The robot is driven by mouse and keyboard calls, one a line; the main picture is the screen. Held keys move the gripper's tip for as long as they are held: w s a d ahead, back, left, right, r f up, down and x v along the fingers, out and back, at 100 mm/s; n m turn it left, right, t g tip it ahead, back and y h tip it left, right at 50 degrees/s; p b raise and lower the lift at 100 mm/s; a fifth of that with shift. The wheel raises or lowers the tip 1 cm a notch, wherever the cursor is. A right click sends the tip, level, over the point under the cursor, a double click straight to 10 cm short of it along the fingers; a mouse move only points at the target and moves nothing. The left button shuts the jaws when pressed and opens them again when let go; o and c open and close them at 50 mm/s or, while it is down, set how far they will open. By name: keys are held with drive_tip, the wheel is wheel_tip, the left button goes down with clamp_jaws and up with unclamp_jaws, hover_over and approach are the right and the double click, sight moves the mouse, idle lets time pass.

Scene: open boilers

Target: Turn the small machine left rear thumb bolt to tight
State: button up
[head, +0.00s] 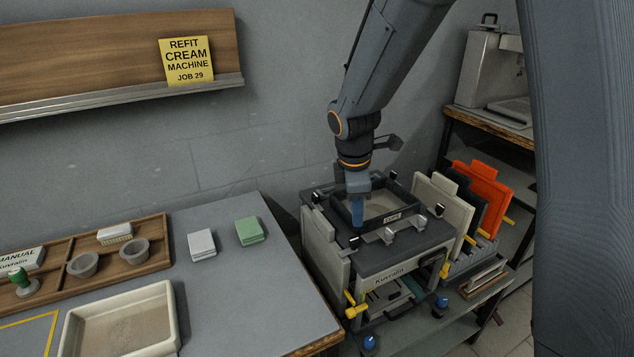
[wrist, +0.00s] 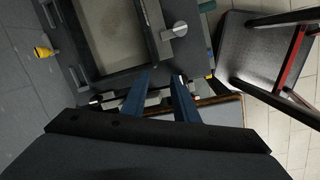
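The small machine (head: 400,262), a grey box marked Kuvralin, stands right of the bench; its open-topped frame also shows in the wrist view (wrist: 105,75). Small dark and silver fittings sit round its top, one at the near left (head: 355,242) and one at the far left (head: 305,207). Which is the left rear thumb bolt, and how tight it is, I cannot tell. My gripper (head: 357,222) points down over the machine's top left part. In the wrist view its blue fingers (wrist: 164,76) are apart with a gap. Contact with any bolt is not clear.
Upright cream, dark and orange panels (head: 483,185) stand close right of the machine. Yellow knobs (head: 354,307) stick out at its lower front. The bench at left holds a tray (head: 172,313), a green block (head: 249,230) and a wooden organiser (head: 155,262). A shelf (head: 120,98) hangs above.

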sight(315, 195)
drive_tip(key=w+a+r+n+t+p, duration=0.2)
drive_tip(key=w+a+n+p, duration=0.2)
drive_tip(key=w+a+n, duration=0.8)
drive_tip(key=shift+w+d+f+n+p, duration=0.35)
drive_tip(key=shift+w+d+f, duration=0.2)
drive_tip(key=shift+f, duration=0.65)
drive_tip(key=shift+w+d+f+n+p, duration=0.3)
drive_tip(key=shift+w+d+f+n, duration=0.25)
drive_tip(key=shift+f, duration=0.7)
drive_tip(key=shift+w+d+f+n+p, duration=0.2)
drive_tip(key=shift+w+d+f+p, duration=0.2)
drive_tip(key=shift+w+f, duration=0.55)
drive_tip(key=shift+s+f, duration=0.25)
clamp_jaws()
